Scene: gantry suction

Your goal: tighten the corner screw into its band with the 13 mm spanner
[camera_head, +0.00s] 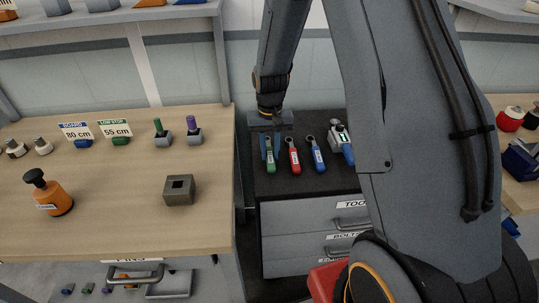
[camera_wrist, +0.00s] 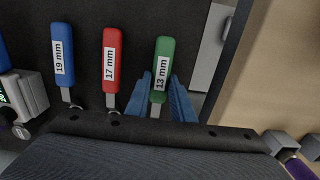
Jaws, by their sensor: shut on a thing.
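The green-handled 13 mm spanner (camera_head: 270,162) is at the left end of a row on the dark cabinet top. Its label reads 13 mm in the wrist view (camera_wrist: 163,70). My gripper (camera_head: 269,150) points down over it, and its blue fingers (camera_wrist: 161,100) stand on either side of the spanner, shut on it. The spanner is still low, at the level of its neighbours; I cannot tell whether it touches the top. I cannot make out the corner screw or its band in either view.
The red 17 mm spanner (camera_head: 294,158) and blue 19 mm spanner (camera_head: 317,155) lie close to the right. A gauge-like tool (camera_head: 341,140) is beyond them. The wooden bench (camera_head: 110,215) at left holds a square-holed block (camera_head: 179,190) and an orange bottle (camera_head: 50,195).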

